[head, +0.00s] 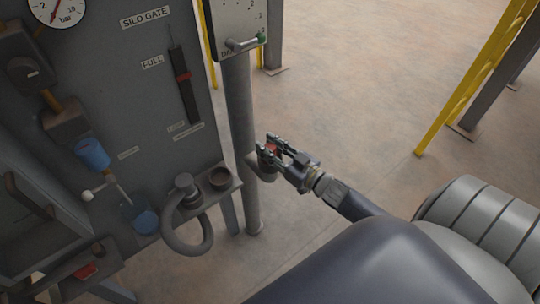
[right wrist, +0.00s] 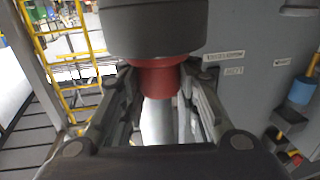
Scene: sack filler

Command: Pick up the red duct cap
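The red duct cap (right wrist: 158,78) sits below the dark round duct body (right wrist: 153,28) in the right wrist view and appears to touch its underside. My right gripper (right wrist: 160,88) has one finger on each side of the cap, very close to it. I cannot tell whether the pads press on it. In the head view a small red part of the cap (head: 272,149) shows between the fingers of my right gripper (head: 269,151), beside the grey upright pipe (head: 243,120). My left gripper is not in view.
A grey panel (head: 100,60) with a gauge, switches and labels stands on the left. Yellow rails (head: 465,75) stand at the right. The floor between is clear.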

